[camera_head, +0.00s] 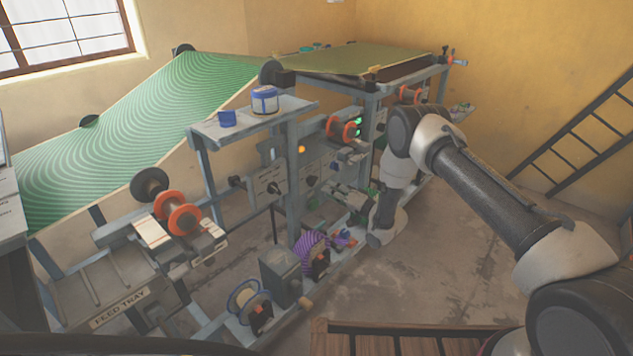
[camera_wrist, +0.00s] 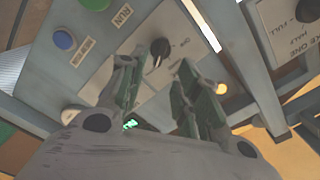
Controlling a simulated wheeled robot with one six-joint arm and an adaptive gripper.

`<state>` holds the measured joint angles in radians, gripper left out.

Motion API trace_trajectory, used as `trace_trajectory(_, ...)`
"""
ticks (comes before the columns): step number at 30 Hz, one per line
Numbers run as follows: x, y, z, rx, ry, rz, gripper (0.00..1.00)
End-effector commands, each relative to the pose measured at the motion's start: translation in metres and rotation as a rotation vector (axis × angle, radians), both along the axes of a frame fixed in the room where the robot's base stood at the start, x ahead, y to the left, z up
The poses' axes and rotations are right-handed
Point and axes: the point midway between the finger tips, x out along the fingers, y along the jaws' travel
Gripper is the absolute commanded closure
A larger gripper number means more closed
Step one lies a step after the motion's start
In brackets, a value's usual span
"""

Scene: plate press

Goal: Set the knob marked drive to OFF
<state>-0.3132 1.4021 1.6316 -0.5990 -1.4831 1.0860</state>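In the wrist view, a black knob (camera_wrist: 160,47) stands on a pale label plate on a grey control panel (camera_wrist: 130,18). A light pointer mark shows on it, pointing toward the bottom of the picture. The plate's lettering is too small and slanted to read surely, so I cannot confirm it says drive. My gripper (camera_wrist: 155,66) is open, with its two green-padded fingers apart. The knob shows just beyond the fingertips, in line with the gap; nothing is visible between the fingers.
A blue button (camera_wrist: 63,40), a green button (camera_wrist: 95,3) and a lit amber lamp (camera_wrist: 220,88) are near the knob. Another marked plate (camera_wrist: 290,30) is at right. In the head view, a shelf with a blue-and-white tin (camera_head: 265,100) overhangs the press's side; the floor (camera_head: 450,240) is clear.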

Motion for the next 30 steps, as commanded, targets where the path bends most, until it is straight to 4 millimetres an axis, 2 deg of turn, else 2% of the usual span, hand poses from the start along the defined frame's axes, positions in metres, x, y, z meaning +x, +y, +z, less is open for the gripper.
trace_trajectory(15,0.042,0.055,0.000,0.014,0.017,0.000,0.67)
trace_trajectory(26,0.047,0.061,0.000,0.013,0.019,0.000,0.67)
trace_trajectory(30,0.047,0.061,0.000,0.013,0.019,-0.001,0.91)
